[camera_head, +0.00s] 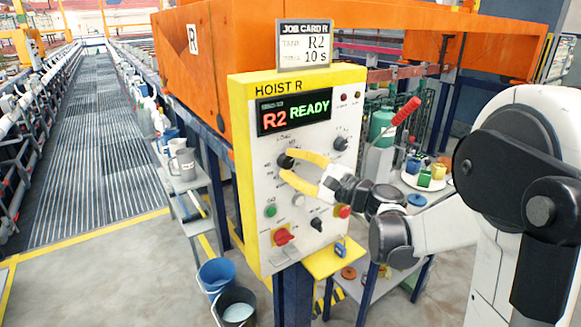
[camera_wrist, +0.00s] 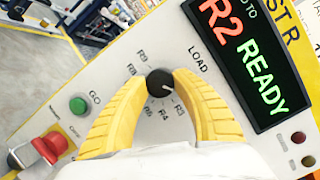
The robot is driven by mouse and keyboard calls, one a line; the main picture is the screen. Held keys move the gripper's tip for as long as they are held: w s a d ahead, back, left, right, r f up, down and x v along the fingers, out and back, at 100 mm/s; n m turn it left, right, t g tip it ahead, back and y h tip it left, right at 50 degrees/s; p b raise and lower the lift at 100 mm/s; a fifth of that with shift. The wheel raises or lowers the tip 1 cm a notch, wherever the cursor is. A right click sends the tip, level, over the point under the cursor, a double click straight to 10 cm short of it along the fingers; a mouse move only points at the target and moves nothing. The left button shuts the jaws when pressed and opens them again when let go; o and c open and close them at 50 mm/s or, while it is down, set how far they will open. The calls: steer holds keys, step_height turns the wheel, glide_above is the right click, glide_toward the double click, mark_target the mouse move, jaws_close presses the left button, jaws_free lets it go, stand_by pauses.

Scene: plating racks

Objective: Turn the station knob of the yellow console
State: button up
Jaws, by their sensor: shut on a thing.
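The yellow-framed console (camera_head: 262,225), headed HOIST R, stands upright with a pale front panel. Its display (camera_head: 294,111) reads R2 READY, and it also shows in the wrist view (camera_wrist: 243,60). The black station knob (camera_wrist: 160,83) is ringed by LOAD and several R labels; its white mark points to the lower right in the wrist view. In the head view the knob (camera_head: 285,160) is partly covered. My gripper (camera_wrist: 160,87) has its yellow fingers shut on the knob from both sides. It also shows in the head view (camera_head: 284,165), reaching in from the right.
A job card (camera_head: 304,46) above the console reads R2, 10 s. A green button (camera_wrist: 77,104) and red switch (camera_wrist: 48,146) sit on the panel near my gripper. Another black knob (camera_head: 341,143) is to the right. Buckets (camera_head: 216,279) stand on the floor below.

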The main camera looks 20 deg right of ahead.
stand_by(0.6)
steer(key=o, duration=1.2)
steer(key=shift+a, duration=0.1)
steer(key=v, duration=1.2)
